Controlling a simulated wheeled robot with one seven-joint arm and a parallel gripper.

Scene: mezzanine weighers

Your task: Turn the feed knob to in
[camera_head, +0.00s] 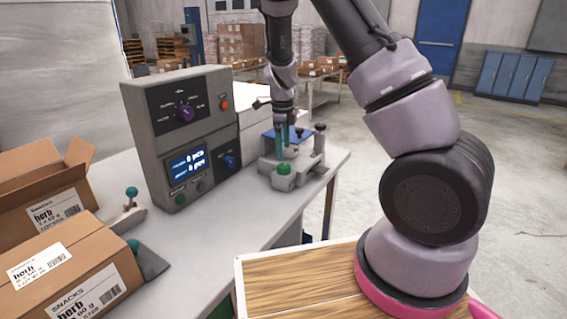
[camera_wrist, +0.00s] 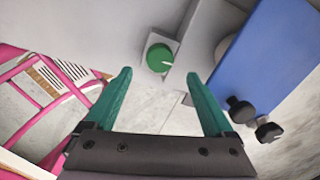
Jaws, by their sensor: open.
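A green round knob (camera_head: 284,169) with a white pointer line sits on the near side of a grey fixture (camera_head: 312,170) on the bench. The knob also shows in the wrist view (camera_wrist: 160,58), just beyond the fingertips. My gripper (camera_head: 283,146) points down over the fixture, its teal fingers apart and empty; in the wrist view (camera_wrist: 157,78) nothing lies between them. The grey control box (camera_head: 145,125) carries a purple selector knob (camera_head: 185,114) and a blue knob (camera_head: 229,161). I cannot read which knob is labelled feed.
The fixture has a blue plate (camera_wrist: 245,60) and black knobs (camera_wrist: 240,110). The box also has a lit display (camera_head: 187,165) and a red button (camera_head: 224,103). Cartons (camera_head: 75,270) stand at left on the bench (camera_head: 230,220). Bare bench lies before the fixture.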

